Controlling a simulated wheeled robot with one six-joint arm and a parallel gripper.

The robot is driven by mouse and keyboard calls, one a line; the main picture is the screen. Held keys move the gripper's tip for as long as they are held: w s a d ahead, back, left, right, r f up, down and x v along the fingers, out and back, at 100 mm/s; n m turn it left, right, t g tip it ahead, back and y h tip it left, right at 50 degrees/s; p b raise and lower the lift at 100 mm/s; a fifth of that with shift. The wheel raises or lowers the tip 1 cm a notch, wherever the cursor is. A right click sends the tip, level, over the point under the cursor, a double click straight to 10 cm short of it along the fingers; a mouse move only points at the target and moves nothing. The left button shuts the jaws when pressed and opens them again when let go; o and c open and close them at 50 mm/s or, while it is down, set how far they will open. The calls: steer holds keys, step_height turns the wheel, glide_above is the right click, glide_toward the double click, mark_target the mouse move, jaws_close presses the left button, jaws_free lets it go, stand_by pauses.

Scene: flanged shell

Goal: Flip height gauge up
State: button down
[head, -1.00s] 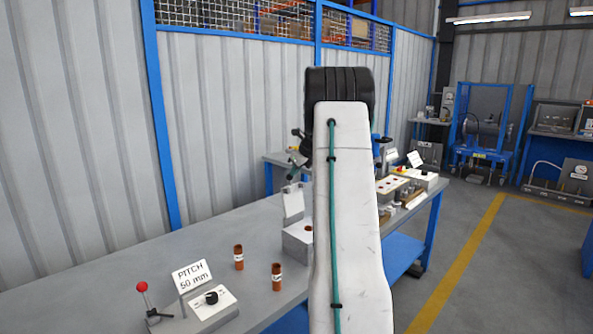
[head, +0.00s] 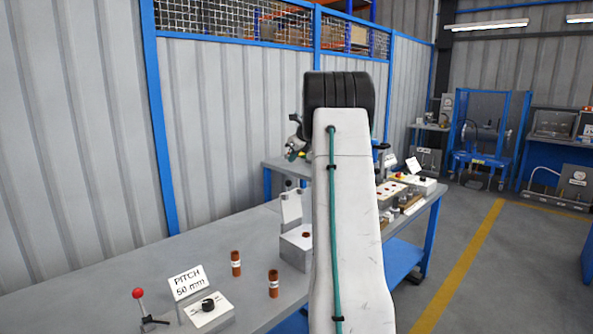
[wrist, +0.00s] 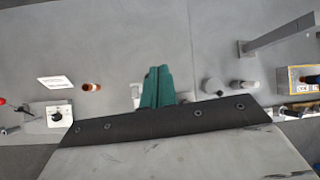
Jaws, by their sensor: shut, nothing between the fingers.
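My gripper (wrist: 157,86) shows in the wrist view as two teal fingers shut together, with nothing between them. It is above the grey bench, and the fingers cover part of a small pale block (wrist: 136,92). In the head view my white arm link hides the fingers. No part is clearly marked as the height gauge. A grey angled bar (wrist: 280,35) lies to the right of the fingers in the wrist view, apart from them. In the head view a grey block (head: 296,246) with upright plates (head: 291,207) stands left of my arm, partly hidden by it.
A "PITCH 50 mm" sign (head: 187,283), a knob box (head: 207,312), a red-balled lever (head: 139,295) and two brown cylinders (head: 236,263) (head: 273,283) stand on the near bench. Pale boxes (head: 422,186) crowd its far right end.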

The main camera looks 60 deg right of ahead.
steer(key=shift+w+a+r, duration=0.1)
steer(key=shift+w+r, duration=0.55)
steer(key=shift+r, duration=0.35)
